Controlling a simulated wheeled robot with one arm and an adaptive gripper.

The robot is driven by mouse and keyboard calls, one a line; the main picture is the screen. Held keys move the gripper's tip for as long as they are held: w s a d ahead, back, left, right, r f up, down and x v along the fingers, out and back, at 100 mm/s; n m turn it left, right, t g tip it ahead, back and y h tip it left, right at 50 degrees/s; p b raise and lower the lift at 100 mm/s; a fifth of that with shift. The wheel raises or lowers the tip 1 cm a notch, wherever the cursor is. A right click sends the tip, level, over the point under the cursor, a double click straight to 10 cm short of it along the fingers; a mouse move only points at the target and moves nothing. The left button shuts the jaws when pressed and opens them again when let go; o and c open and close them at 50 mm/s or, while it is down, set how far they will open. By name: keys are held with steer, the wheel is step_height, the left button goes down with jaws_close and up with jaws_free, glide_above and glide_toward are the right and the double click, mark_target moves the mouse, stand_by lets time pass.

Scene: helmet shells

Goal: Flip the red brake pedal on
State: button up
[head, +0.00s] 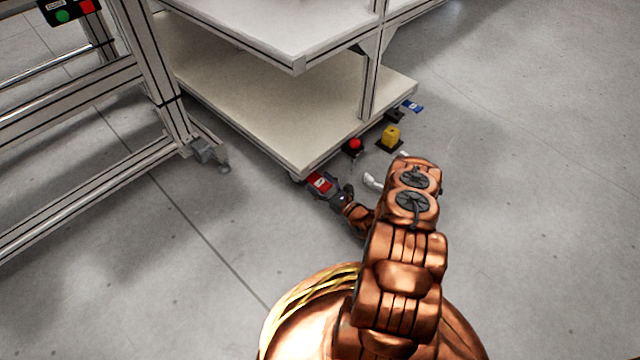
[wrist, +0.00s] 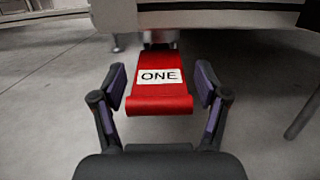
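The red brake pedal (wrist: 160,97) carries a white label reading "ONE" and sits low at the cart's caster. In the head view the red pedal (head: 319,182) shows at the near corner of the cart's lower shelf. My gripper (wrist: 161,84) is open in the wrist view, with one dark finger on each side of the pedal and a small gap visible on both sides. In the head view my gripper (head: 335,195) is at the pedal, partly hidden by my copper arm.
The cart's lower shelf (head: 270,95) is just above the pedal. A metal frame (head: 160,85) stands to the left. The floor between is clear.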

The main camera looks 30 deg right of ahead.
steer(key=v, duration=1.2)
stand_by(0.6)
